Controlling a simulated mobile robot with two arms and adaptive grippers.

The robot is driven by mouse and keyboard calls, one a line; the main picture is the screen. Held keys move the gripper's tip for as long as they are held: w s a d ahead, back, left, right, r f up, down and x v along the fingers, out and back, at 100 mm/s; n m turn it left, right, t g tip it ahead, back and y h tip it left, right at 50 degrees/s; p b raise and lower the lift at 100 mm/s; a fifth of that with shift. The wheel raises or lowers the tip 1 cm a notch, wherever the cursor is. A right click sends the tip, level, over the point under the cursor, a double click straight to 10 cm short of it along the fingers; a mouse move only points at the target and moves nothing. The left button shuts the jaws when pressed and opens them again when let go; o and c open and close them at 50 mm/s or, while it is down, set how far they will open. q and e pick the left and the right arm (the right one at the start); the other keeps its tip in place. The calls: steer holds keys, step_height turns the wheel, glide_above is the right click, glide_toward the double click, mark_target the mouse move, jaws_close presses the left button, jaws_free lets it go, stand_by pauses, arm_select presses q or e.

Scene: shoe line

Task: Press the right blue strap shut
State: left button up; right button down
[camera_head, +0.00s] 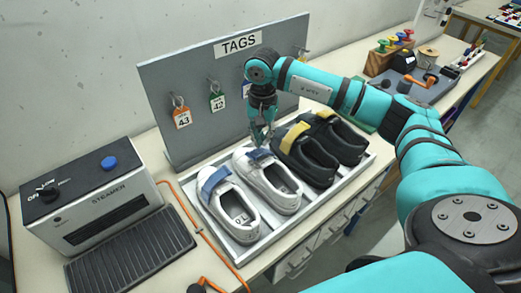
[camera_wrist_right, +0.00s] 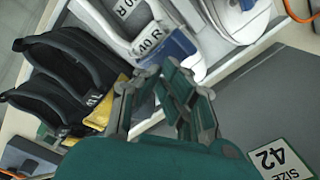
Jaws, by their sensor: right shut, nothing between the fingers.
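The right white shoe (camera_head: 276,190) sits in the tray, with the left white shoe (camera_head: 236,212) beside it; the left one has a blue strap (camera_head: 213,181) across it. My right gripper (camera_head: 262,139) is shut and empty, pointing down at the front of the right white shoe. It largely hides that shoe's strap in the head view. In the right wrist view the right blue strap (camera_wrist_right: 178,46) shows beside a "40 R" label, just beyond the fingertips (camera_wrist_right: 178,86). I cannot tell whether the fingers touch it or whether it lies flat. My left gripper is out of view.
Black shoes (camera_head: 307,159) with yellow straps stand right of the white ones in the tray (camera_head: 236,257). A grey TAGS board (camera_head: 215,125) with hanging tags rises close behind. A steamer (camera_head: 92,205) stands at left, with an orange cable (camera_head: 183,212) between it and the tray.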

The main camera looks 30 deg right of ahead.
mark_target(263, 150)
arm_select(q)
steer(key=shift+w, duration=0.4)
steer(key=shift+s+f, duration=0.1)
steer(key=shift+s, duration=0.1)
arm_select(e)
steer(key=shift+f, duration=0.15)
steer(key=shift+f+b, duration=0.35)
steer(key=shift+b, duration=0.05)
steer(key=shift+f+b, duration=1.2)
steer(key=shift+f, duration=0.25)
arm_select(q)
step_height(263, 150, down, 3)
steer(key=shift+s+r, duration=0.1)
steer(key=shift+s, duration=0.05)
arm_select(e)
steer(key=shift+r, duration=0.1)
arm_select(q)
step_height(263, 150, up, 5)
steer(key=p, duration=0.5)
arm_select(e)
step_height(263, 150, up, 9)
